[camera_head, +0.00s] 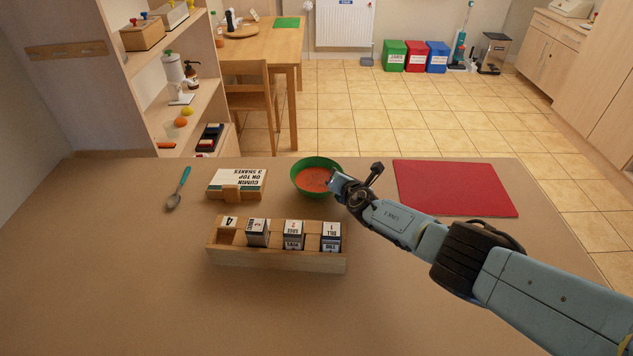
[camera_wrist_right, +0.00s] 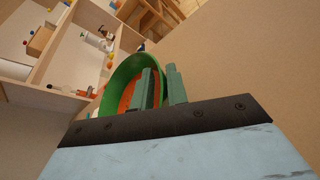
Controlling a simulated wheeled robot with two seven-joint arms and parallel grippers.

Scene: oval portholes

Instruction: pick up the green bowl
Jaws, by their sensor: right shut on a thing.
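The green bowl (camera_head: 316,163) holds an orange-red filling and is near the back middle of the table, level. My right gripper (camera_head: 335,183) is at the bowl's right side, shut on its rim. In the right wrist view the green bowl (camera_wrist_right: 121,75) lies at the fingers of my right gripper (camera_wrist_right: 160,82), one finger inside over the filling and the other outside. I cannot tell whether the bowl touches the table. My left gripper is not in view.
A wooden rack (camera_head: 277,259) with several labelled jars stands in front of the bowl. A card in a wooden holder (camera_head: 237,183) and a teal-handled spoon (camera_head: 179,188) are to its left. A red mat (camera_head: 455,187) lies right. The table front is clear.

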